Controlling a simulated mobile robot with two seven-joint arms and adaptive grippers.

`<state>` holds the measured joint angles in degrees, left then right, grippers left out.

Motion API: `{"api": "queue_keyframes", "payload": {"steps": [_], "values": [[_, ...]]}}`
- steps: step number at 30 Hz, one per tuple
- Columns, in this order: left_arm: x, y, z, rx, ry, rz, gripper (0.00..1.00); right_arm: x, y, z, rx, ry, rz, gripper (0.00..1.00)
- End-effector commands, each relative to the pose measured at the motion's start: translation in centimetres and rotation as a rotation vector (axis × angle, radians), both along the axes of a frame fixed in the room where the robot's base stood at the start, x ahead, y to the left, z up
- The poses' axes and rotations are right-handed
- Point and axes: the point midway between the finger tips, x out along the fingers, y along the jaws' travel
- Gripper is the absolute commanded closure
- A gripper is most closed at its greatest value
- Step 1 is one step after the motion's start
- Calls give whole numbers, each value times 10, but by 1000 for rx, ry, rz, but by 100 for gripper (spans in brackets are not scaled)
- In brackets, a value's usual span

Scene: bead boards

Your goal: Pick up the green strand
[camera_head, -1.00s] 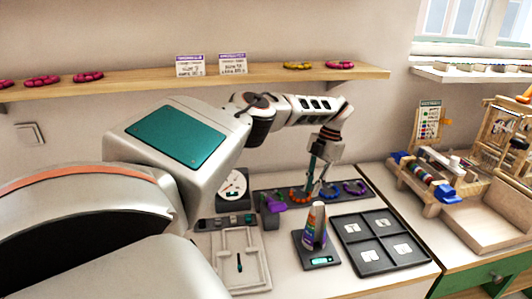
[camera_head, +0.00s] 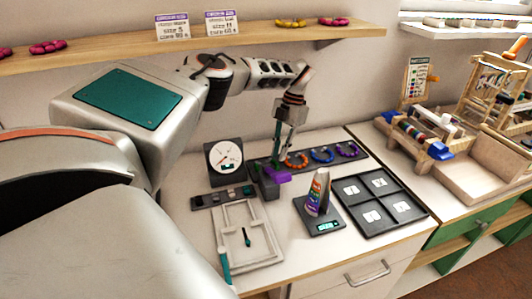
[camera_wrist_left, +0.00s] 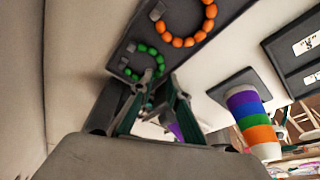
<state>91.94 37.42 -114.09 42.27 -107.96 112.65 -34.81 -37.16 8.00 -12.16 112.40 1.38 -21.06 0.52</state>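The green strand (camera_wrist_left: 159,60), a curved row of green beads with a grey end piece, lies at one end of the dark display board (camera_wrist_left: 118,62) in the left wrist view. My left gripper (camera_wrist_left: 153,102) is open above it, with a finger on either side of its near beads. The near part of the strand is partly hidden by the fingers. In the head view my left gripper (camera_head: 283,152) points down at the left end of the board, left of the orange strand (camera_head: 297,160), and the green strand is mostly hidden there. My right gripper is not in view.
Blue (camera_head: 322,154) and purple (camera_head: 347,149) strands lie further right on the board. A striped cone (camera_head: 318,192) stands on a small scale (camera_head: 325,226). A dial gauge (camera_head: 225,158), purple-topped block (camera_head: 276,178) and four-part tray (camera_head: 358,206) are nearby.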

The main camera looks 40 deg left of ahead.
Motion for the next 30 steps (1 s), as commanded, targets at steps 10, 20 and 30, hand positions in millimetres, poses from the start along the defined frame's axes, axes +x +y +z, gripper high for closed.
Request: {"api": "queue_keyframes", "payload": {"steps": [10,20,30], "values": [[-17,-1,-42,-2,2,1,84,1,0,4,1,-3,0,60],[-19,-2,-48,-1,-1,0,84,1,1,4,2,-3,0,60],[-19,-1,-48,-1,-1,0,100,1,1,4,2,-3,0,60]]}}
